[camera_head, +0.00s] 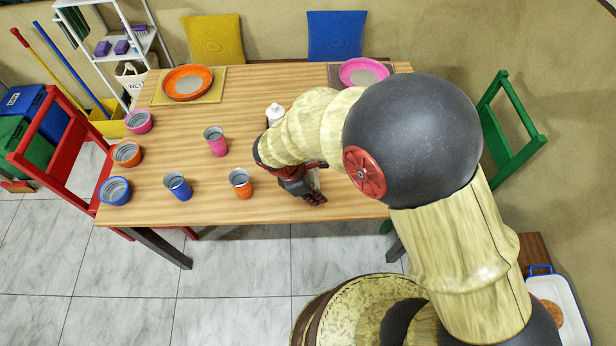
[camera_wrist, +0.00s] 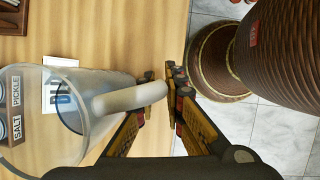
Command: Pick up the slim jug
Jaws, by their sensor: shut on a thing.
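The slim jug (camera_wrist: 95,120) is a clear, see-through vessel with a pale, thick handle (camera_wrist: 130,98), filling the left of the wrist view. My gripper (camera_wrist: 160,84) is shut on the handle, with its fingertips either side of it. In the head view my gripper (camera_head: 305,190) is low over the front edge of the wooden table (camera_head: 210,110), right of the orange cup. There the jug is mostly hidden by my arm. I cannot tell whether its base touches the table.
Left on the table are a blue cup (camera_head: 177,186), an orange cup (camera_head: 240,183), a pink cup (camera_head: 216,141) and several bowls. An orange plate (camera_head: 187,83) and a white bottle (camera_head: 275,113) stand farther back. Jars labelled pickle and salt (camera_wrist: 14,105) show near the jug.

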